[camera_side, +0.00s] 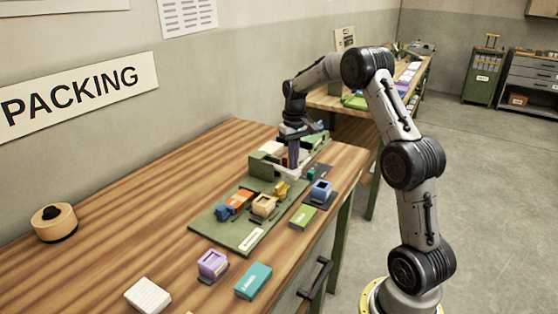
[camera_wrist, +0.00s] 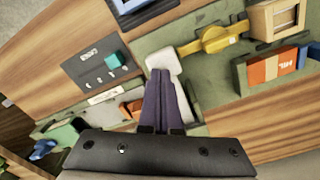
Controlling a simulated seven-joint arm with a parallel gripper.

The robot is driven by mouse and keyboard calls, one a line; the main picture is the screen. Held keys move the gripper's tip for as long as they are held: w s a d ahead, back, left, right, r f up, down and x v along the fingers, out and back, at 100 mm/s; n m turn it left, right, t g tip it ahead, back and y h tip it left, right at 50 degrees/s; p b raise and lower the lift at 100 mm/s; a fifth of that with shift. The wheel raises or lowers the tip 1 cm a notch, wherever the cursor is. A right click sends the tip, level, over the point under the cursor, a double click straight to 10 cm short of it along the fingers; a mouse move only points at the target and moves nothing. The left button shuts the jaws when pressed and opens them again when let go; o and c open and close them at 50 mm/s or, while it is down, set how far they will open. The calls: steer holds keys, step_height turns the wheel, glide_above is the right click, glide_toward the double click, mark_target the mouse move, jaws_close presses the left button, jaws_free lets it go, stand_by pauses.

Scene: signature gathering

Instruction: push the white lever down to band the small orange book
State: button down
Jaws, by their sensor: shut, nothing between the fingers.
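My gripper (camera_side: 294,166) is shut and empty, with its purple fingers pointing down at the green banding station. In the wrist view the fingertips (camera_wrist: 160,76) are at the white lever (camera_wrist: 164,58), overlapping its near end; I cannot tell for sure whether they touch. The lever's pale end also shows below the fingers in the side view (camera_side: 292,173). A small orange-brown piece (camera_wrist: 132,108), possibly the small orange book, shows just left of the fingers, mostly hidden. Another orange book (camera_wrist: 264,68) with white lettering stands in a green holder to the right.
A yellow part (camera_wrist: 214,40) and a tan block (camera_wrist: 276,18) lie on the green mat (camera_side: 215,226). A dark panel with a teal knob (camera_wrist: 112,61) is beside the station. The table's left side is largely clear.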

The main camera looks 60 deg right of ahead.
step_height(320, 180, up, 8)
steer(key=shift+f, duration=0.25)
stand_by(0.5)
steer(key=a+r+n+t, duration=0.1)
steer(key=a+r+n, duration=0.1)
steer(key=a+r, duration=0.55)
steer(key=s+a+r+n+t, duration=0.1)
steer(key=s+a+r, duration=0.25)
steer(key=a, duration=0.25)
steer(key=s+a+r+n+t, duration=0.1)
steer(key=s+a+r+t, duration=0.15)
steer(key=s+a, duration=0.35)
steer(key=s+a+f+n, duration=0.1)
steer(key=s+a+f, duration=0.3)
steer(key=s, duration=0.3)
steer(key=s+a+f+n+t, duration=0.1)
steer(key=s+a+f, duration=0.2)
steer(key=s+f, duration=0.2)
steer(key=shift+s+a+f, duration=0.3)
steer(key=shift+s+a, duration=0.1)
steer(key=shift+s, duration=0.7)
